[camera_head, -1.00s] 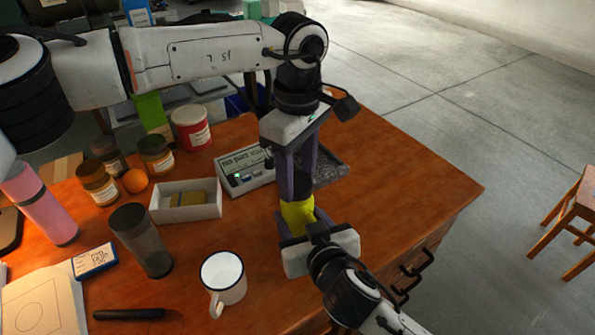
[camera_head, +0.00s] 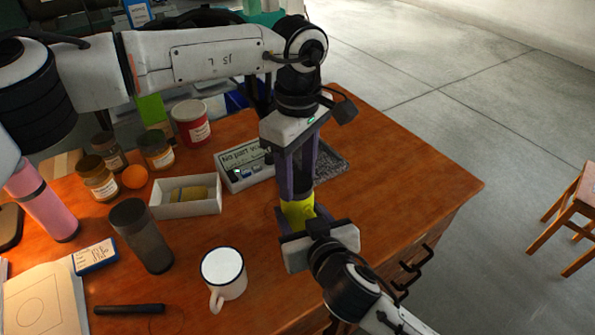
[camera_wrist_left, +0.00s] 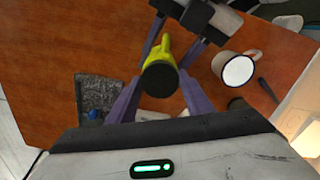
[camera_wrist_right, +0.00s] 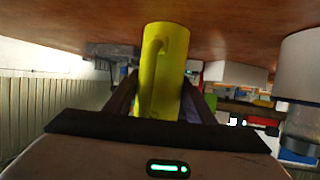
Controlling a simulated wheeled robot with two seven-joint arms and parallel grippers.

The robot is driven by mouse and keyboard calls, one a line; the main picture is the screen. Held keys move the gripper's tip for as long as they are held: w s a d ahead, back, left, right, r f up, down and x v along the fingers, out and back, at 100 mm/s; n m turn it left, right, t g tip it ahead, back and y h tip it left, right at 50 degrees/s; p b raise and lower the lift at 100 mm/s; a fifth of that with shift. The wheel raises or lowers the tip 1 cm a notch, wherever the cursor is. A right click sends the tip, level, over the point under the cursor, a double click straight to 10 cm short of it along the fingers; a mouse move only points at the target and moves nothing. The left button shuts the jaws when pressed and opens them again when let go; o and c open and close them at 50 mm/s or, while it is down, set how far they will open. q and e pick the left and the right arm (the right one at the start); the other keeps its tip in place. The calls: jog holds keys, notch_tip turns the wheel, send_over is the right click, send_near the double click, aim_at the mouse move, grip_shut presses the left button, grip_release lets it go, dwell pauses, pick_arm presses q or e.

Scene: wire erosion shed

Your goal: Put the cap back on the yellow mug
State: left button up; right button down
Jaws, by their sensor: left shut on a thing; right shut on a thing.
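The yellow mug (camera_head: 298,214) is at the right part of the desk. My right gripper (camera_head: 303,222) is shut on it; the mug and its handle also show in the right wrist view (camera_wrist_right: 168,72). My left gripper (camera_head: 299,186) points down from above, shut on the dark round cap (camera_wrist_left: 159,79). In the left wrist view the cap lies in line over the mug's top, between the purple fingers. The fingers hide the join, so I cannot tell whether the cap touches or sits on the mug. I cannot tell whether the mug's base touches the desk.
A white enamel mug (camera_head: 223,274) stands left of the right gripper. A grey tumbler (camera_head: 143,238), a white open box (camera_head: 186,209), a labelled device (camera_head: 240,170) and several jars stand further left. A dark grey slab (camera_head: 331,166) lies behind the grippers. The desk's right side (camera_head: 410,180) is clear.

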pick_arm(q)
jog(key=m, duration=0.9)
jog(key=shift+m, duration=0.3)
jog(key=m, duration=0.9)
jog(key=shift+m, duration=0.3)
jog(key=o, duration=1)
